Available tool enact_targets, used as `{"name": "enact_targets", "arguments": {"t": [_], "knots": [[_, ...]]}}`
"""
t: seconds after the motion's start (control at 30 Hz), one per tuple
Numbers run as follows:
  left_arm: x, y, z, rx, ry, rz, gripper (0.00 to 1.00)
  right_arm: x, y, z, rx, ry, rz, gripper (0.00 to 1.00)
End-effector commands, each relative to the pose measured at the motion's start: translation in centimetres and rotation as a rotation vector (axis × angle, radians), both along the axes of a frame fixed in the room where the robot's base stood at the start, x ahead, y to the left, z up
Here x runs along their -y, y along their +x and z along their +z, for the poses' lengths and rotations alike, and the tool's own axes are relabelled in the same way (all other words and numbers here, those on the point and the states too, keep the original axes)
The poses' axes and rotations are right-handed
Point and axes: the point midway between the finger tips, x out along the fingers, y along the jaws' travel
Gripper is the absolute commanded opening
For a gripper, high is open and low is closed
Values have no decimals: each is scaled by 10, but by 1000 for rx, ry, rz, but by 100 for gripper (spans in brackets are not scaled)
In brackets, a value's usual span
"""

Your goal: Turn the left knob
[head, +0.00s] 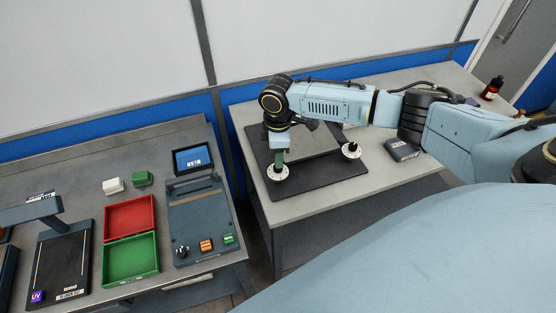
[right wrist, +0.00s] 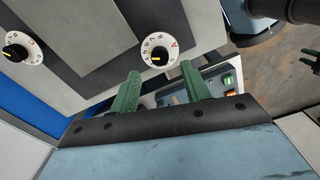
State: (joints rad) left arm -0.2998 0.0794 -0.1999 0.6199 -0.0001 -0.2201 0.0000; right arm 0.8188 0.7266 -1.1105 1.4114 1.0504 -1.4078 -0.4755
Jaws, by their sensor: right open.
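The left knob (head: 278,173) is a black knob on a white numbered dial, at the front left of the dark plate (head: 318,183) on the right-hand bench. In the right wrist view, this knob (right wrist: 158,52) has a dial marked with a red A and a yellow pointer line. My right gripper (head: 281,160) points down over it, open, with green fingers. In the right wrist view, the fingertips (right wrist: 160,68) lie to either side of the knob's line. Whether they touch it I cannot tell.
The right knob (head: 351,150) stands on the same plate; its dial (right wrist: 22,47) bears a red letter. The left bench holds a red tray (head: 130,216), a green tray (head: 131,258) and a device (head: 200,210).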

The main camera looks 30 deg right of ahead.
Motion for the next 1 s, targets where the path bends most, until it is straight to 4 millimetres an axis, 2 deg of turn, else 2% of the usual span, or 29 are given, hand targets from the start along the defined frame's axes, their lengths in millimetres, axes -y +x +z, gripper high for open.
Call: {"name": "enact_targets", "arguments": {"t": [0.03, 0.2, 0.4, 0.57, 1.0], "knots": [[0, 0, -1, 0, 0, 0, 36, 0, 1, 14, 5, 1, 0, 47], [0, 0, -2, 0, 0, 0, 36, 0, 1, 49, 3, -1, 0, 47], [0, 0, -3, 0, 0, 0, 36, 0, 0, 75, 2, -1, -1, 47], [0, 0, -4, 0, 0, 0, 36, 0, 0, 81, 0, -1, -1, 47], [0, 0, -3, 0, 0, 0, 36, 0, 0, 81, 0, -1, -1, 47]]}}
